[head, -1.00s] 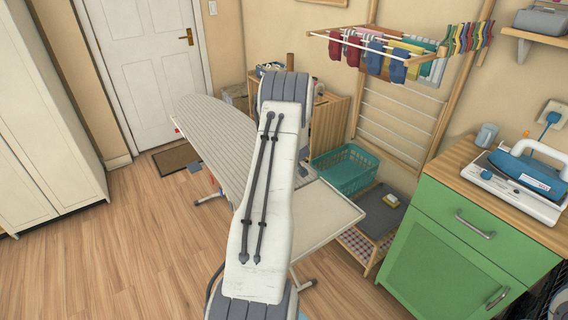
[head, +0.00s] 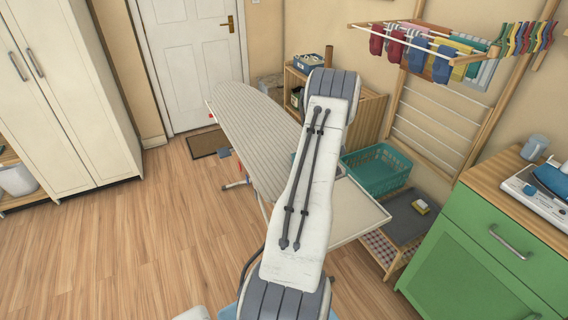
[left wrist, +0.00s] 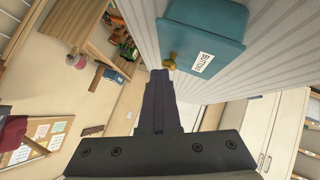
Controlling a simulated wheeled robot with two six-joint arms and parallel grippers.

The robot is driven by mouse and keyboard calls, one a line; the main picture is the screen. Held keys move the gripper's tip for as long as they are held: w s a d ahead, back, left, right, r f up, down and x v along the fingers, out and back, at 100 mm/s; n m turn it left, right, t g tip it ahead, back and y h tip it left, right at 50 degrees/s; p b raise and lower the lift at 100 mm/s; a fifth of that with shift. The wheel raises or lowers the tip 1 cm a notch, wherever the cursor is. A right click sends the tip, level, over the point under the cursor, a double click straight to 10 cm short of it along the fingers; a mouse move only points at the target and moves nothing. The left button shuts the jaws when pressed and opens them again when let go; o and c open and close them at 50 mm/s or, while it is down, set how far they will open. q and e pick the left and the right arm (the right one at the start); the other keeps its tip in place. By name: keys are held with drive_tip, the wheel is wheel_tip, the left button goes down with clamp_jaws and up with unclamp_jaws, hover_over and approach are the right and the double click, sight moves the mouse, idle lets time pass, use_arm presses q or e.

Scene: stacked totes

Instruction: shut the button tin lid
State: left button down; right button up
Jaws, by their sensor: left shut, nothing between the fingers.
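A blue-teal tin (left wrist: 203,38) with a white label, seemingly lettered BUTTONS, shows at the top of the left wrist view against the striped ironing board (left wrist: 270,60). A small brass-coloured knob or catch (left wrist: 170,62) sits at its edge near the label. I cannot tell how far its lid is open. My left gripper (left wrist: 160,75) is shut and empty, its tips close to the knob; I cannot tell whether they touch. In the head view an arm of mine covers part of the ironing board (head: 250,125), and the tin and left gripper are hidden. My right gripper is not in view.
A teal basket (head: 377,170) stands on a low rack right of the board. A white wardrobe (head: 65,100) stands left. The wooden floor (head: 130,240) between is clear.

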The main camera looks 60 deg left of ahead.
use_arm(q)
drive_tip(key=shift+r, duration=0.1)
drive_tip(key=shift+r+p, duration=0.9)
drive_tip(key=shift+r, duration=0.15)
drive_tip(key=s+d+r+p, duration=0.1)
drive_tip(key=d+r, duration=0.6)
drive_tip(key=r, duration=0.3)
drive_tip(key=shift+s+d, duration=0.25)
drive_tip(key=shift+s, duration=0.05)
